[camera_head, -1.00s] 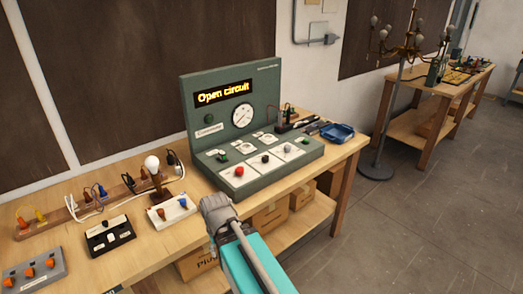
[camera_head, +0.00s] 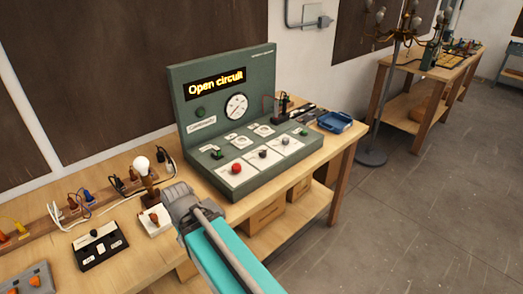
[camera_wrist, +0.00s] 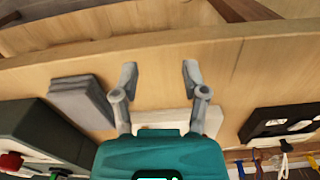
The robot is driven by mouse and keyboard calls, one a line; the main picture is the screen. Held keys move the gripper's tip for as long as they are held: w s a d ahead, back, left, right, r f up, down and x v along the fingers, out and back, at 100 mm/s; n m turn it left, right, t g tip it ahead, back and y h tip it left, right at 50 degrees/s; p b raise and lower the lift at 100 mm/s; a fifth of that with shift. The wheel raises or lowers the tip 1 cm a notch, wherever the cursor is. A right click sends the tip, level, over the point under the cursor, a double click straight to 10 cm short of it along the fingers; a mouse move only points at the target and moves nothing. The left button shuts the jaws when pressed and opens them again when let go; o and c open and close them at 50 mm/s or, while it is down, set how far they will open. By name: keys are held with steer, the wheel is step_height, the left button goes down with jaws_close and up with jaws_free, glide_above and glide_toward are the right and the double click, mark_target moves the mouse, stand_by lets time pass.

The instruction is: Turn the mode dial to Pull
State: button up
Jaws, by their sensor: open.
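A green-grey test console (camera_head: 222,100) stands on the bench, its display reading "Open circuit". The labels are too small to read, so I cannot tell which is the mode dial. My gripper (camera_head: 180,195) is in front of the console's left front corner, apart from the knobs. In the wrist view its two fingers (camera_wrist: 159,75) are spread and empty above the bench. The console's corner and red knob (camera_wrist: 10,163) show at lower left there.
A white block with an orange plug (camera_head: 154,217) sits close beside my gripper. A black switch box (camera_head: 99,245), a bulb on a stand (camera_head: 142,164) and cables lie to the left. A blue tray (camera_head: 335,122) is right of the console. A grey slab (camera_wrist: 80,100) shows in the wrist view.

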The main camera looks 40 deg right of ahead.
steer(key=shift+o, duration=1.7)
steer(key=shift+w+d+r, duration=0.3)
steer(key=w+d+r+t+p, duration=0.1)
steer(key=w+d+r+p, duration=0.4)
steer(key=w+d, duration=0.15)
steer(key=t+p, duration=0.4)
steer(key=p, duration=0.7)
glide_toward(263, 151)
steer(key=w+v, duration=0.1)
steer(key=v, duration=0.3)
steer(key=shift+s+r, duration=0.15)
steer(key=shift+s, duration=0.05)
steer(key=shift+g, duration=0.3)
steer(key=b+x, duration=1.2)
steer(key=x, duration=0.1)
steer(key=shift+w+f, duration=0.2)
steer(key=shift+f, duration=0.1)
